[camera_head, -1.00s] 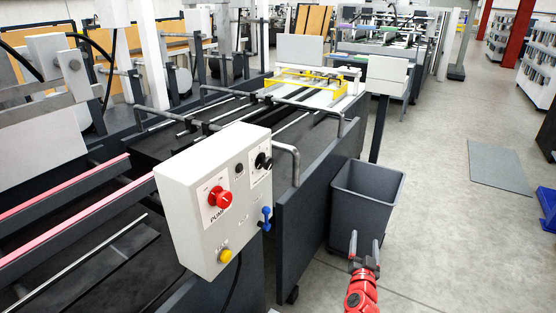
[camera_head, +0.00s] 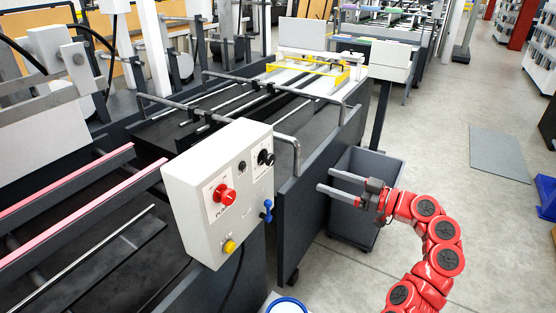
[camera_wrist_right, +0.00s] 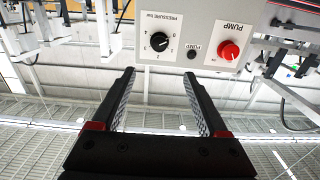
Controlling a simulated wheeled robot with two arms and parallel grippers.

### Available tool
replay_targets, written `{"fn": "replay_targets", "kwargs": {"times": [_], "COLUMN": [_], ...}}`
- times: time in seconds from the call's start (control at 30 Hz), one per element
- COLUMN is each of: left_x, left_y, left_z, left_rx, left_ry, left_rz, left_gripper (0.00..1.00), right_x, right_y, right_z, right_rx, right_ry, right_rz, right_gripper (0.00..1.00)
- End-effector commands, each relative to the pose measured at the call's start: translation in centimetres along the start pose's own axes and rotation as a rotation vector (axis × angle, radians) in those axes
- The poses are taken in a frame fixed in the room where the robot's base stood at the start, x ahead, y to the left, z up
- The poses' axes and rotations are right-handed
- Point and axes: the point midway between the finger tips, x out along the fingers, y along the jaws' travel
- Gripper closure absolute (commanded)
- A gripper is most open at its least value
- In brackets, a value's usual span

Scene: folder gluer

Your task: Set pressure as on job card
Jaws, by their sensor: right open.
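A pale grey control box (camera_head: 216,190) stands at the front of the machine. On it are a black pressure knob (camera_head: 266,158), a red pump knob (camera_head: 224,195), a yellow button (camera_head: 229,246) and a blue lever (camera_head: 267,210). In the right wrist view the pressure knob (camera_wrist_right: 159,41) shows upside down, with a numbered scale around it, and the red pump knob (camera_wrist_right: 229,50) is to its right. My right gripper (camera_head: 325,182) is open and empty, to the right of the box and apart from it. No job card is clearly visible. My left gripper is out of view.
A dark grey bin (camera_head: 371,165) stands behind my right gripper. The machine's dark side panel (camera_head: 306,210) and a bent grey rail (camera_head: 287,142) are close to the box's right side. Open floor (camera_head: 445,130) lies to the right.

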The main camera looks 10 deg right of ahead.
Motion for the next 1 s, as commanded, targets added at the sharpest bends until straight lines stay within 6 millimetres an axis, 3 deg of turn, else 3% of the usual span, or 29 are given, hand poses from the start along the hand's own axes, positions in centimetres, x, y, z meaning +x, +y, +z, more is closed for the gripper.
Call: {"fn": "replay_targets", "kwargs": {"times": [0.6,0.8,1.0], "left_x": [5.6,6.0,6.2], "left_y": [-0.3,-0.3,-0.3], "left_z": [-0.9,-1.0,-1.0], "left_rx": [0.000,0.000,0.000], "left_ry": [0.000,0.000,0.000], "left_rz": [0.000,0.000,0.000], "left_gripper": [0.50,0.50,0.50], "right_x": [13.6,15.6,16.4], "right_y": [-0.1,0.1,0.1], "right_z": [-0.3,-0.1,0.1], "right_rx": [0.006,0.006,0.005], "right_ry": [-0.002,0.000,-0.001], "right_rz": [-0.003,0.000,0.004], "right_gripper": [0.23,0.23,0.23]}}
